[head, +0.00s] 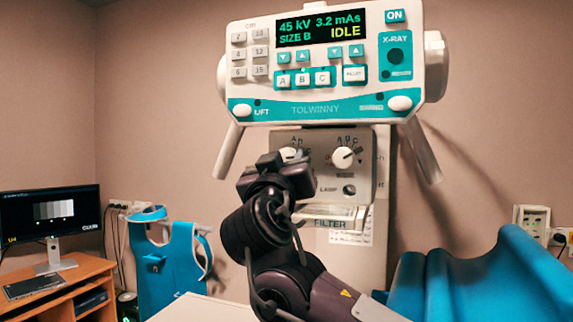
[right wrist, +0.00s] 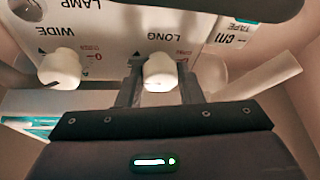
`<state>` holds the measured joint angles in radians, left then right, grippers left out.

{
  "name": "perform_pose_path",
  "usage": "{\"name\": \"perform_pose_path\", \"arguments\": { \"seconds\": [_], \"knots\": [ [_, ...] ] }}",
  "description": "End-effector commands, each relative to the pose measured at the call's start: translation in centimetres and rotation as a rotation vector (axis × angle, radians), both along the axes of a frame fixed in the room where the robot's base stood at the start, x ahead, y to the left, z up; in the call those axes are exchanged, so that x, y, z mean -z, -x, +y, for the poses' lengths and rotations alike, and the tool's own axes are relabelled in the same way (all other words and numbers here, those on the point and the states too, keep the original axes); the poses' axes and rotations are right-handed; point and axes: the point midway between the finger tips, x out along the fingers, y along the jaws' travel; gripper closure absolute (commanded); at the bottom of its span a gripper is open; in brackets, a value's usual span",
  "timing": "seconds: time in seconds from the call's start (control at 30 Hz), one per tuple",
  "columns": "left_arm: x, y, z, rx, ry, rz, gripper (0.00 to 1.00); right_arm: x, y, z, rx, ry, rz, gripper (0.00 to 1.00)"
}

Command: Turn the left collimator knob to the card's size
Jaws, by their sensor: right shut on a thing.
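The left collimator knob (head: 288,153) is white and sits on the grey collimator panel (head: 317,172), mostly hidden behind my right gripper (head: 280,166) in the head view. In the right wrist view, which is upside down, this knob (right wrist: 160,70) is under the word LONG, between the two fingers of my right gripper (right wrist: 158,92), which is shut on it. I cannot read its setting. The right knob (head: 344,157), marked WIDE in the wrist view (right wrist: 59,69), is free. The console screen (head: 321,27) reads SIZE B and IDLE. My left gripper is not in view.
The console (head: 320,109) with its side handles overhangs the panel. A lamp button (head: 349,189) is below the right knob. A printed white sheet (head: 351,237) below is too small to read. A blue couch (head: 490,275) is at right, a desk with monitor (head: 50,212) at left.

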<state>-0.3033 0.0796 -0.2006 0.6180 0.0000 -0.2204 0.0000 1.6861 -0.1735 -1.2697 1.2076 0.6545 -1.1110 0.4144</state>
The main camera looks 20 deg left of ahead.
Motion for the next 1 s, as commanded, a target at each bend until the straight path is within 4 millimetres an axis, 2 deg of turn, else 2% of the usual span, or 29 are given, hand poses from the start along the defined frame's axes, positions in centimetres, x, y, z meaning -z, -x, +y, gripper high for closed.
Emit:
{"name": "perform_pose_path", "arguments": {
  "seconds": [0.3, 0.43, 0.67, 1.0],
  "knots": [
    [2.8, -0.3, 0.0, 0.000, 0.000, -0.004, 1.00, 0.4, 0.0, -0.1, -0.004, 0.171, 0.006, 0.90],
    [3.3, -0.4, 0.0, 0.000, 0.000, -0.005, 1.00, 0.1, 0.1, -0.2, -0.005, 0.287, 0.009, 0.90],
    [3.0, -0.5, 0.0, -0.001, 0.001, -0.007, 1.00, -0.4, 0.1, -0.3, -0.004, 0.509, 0.015, 0.90],
    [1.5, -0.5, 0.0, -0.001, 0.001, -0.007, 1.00, -0.7, 0.1, -0.3, -0.004, 0.785, 0.024, 0.90]
  ]
}}
